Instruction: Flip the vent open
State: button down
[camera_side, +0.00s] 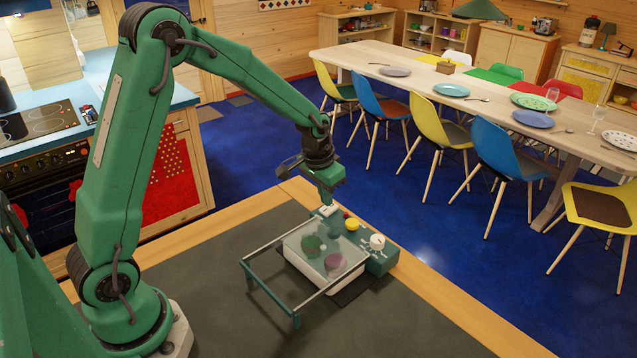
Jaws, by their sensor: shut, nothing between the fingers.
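A small appliance stands on the dark worktop. It has a teal control block (381,263) at its right end and a clear glass-like cover (318,240) over a white tray (300,262). A green item (312,246) and a purple item (333,261) show through the cover. My gripper (326,202) points down at the block's far end, shut and empty. A small pale piece (328,211) lies right under the fingertips; it may be the vent, but I cannot tell its position or whether the fingers touch it.
A yellow button (351,224) and a white round dial (377,241) sit on the block close to my gripper. A metal rail frame with teal legs (296,320) extends to the left. The dark worktop (370,330) in front is clear. A wooden edge (440,290) borders it.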

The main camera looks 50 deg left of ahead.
aim_at(324, 212)
jog(key=shift+r, duration=0.1)
jog(key=shift+r, duration=2.4)
jog(key=s+d+r+t, duration=0.2)
jog(key=s+r, duration=0.8)
jog(key=s, duration=0.1)
jog(key=s+d+r+t, duration=0.1)
jog(key=s+d+r, duration=0.1)
jog(key=s, duration=1.1)
jog(key=shift+s, duration=0.3)
